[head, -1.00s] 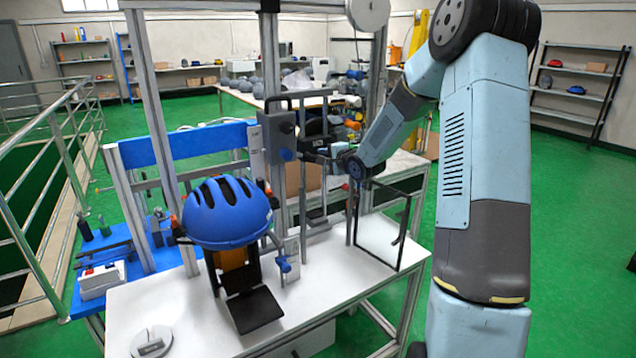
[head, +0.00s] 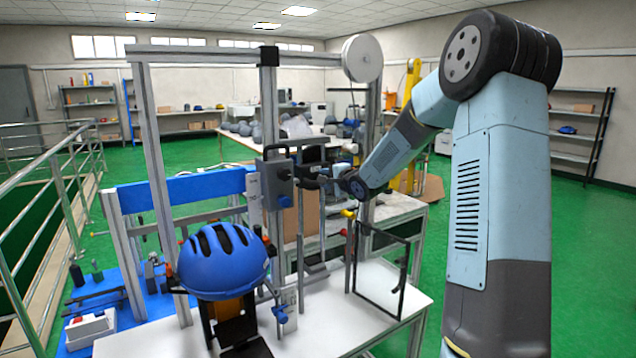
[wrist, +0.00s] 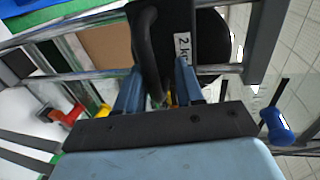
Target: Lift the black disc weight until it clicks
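The black disc weight (head: 312,154) hangs between the upright guide rods in the head view, behind the grey lever box. In the wrist view the black disc (wrist: 218,38) fills the upper middle, with a white label that starts with "2". A curved dark handle (wrist: 146,45) runs from the disc side down between my fingers. My gripper (wrist: 158,85) has its two blue fingers on either side of this handle, and it seems closed on it; the contact itself is partly hidden. In the head view my gripper (head: 328,183) is just below and right of the disc.
A blue helmet (head: 224,258) sits on its stand at the front left of the white table (head: 335,320). The grey lever box (head: 279,184) is left of my gripper. A clear framed panel (head: 381,270) stands to the right, below my forearm.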

